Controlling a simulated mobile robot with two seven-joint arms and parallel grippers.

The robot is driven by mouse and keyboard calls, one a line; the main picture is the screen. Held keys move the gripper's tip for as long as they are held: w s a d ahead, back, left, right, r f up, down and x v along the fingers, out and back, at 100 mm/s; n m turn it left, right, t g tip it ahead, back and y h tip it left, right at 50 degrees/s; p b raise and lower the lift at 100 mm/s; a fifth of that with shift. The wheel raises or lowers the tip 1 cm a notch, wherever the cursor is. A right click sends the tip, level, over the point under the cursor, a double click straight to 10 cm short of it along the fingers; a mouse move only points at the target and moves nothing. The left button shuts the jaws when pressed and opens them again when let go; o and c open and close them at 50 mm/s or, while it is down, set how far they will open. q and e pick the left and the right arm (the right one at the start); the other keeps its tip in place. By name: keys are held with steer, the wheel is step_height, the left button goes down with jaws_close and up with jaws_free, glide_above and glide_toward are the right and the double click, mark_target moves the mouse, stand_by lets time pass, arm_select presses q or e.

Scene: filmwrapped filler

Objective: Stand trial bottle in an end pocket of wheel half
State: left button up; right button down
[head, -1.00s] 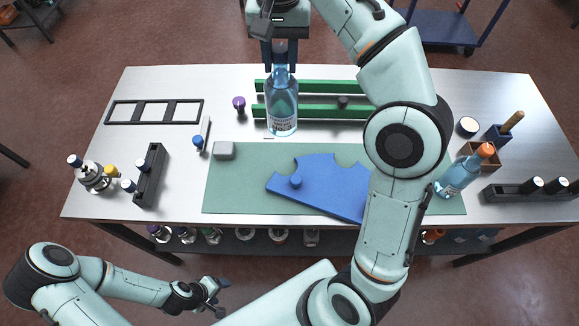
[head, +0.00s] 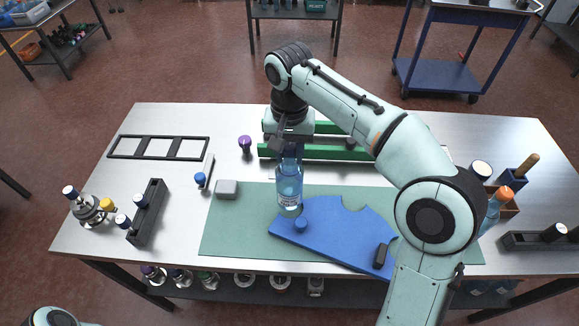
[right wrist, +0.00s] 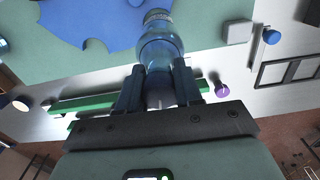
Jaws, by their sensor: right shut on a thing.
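The trial bottle (head: 289,188), clear blue with a pale label, is upright in my right gripper (head: 289,154). The right wrist view shows both fingers (right wrist: 160,88) shut on the neck of the bottle (right wrist: 160,46). The wheel half (head: 340,232) is a flat blue piece with scalloped pockets along its far edge, lying on the green mat (head: 235,235). The bottle's base is just beyond the wheel half's left end; I cannot tell whether it touches anything. The wheel half also shows in the right wrist view (right wrist: 85,18). My left gripper is out of view.
A grey block (head: 227,189) lies left of the bottle. Green rails (head: 340,152) and a purple-capped item (head: 245,143) stand behind. An orange-capped bottle (head: 496,208) is at right.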

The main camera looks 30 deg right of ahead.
mark_target(290, 165)
steer(key=shift+s+f+b, duration=0.1)
steer(key=shift+f+b, duration=0.45)
steer(key=shift+f, duration=1.5)
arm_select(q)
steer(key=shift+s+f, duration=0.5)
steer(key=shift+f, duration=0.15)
arm_select(e)
steer(key=shift+f, duration=0.2)
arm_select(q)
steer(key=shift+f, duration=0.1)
arm_select(e)
steer(key=c, duration=0.8)
jaws_free()
steer(key=shift+o, duration=0.2)
step_height(290, 165, up, 12)
steer(key=p, duration=0.3)
steer(key=shift+r+p, duration=0.2)
steer(key=shift+p, duration=0.15)
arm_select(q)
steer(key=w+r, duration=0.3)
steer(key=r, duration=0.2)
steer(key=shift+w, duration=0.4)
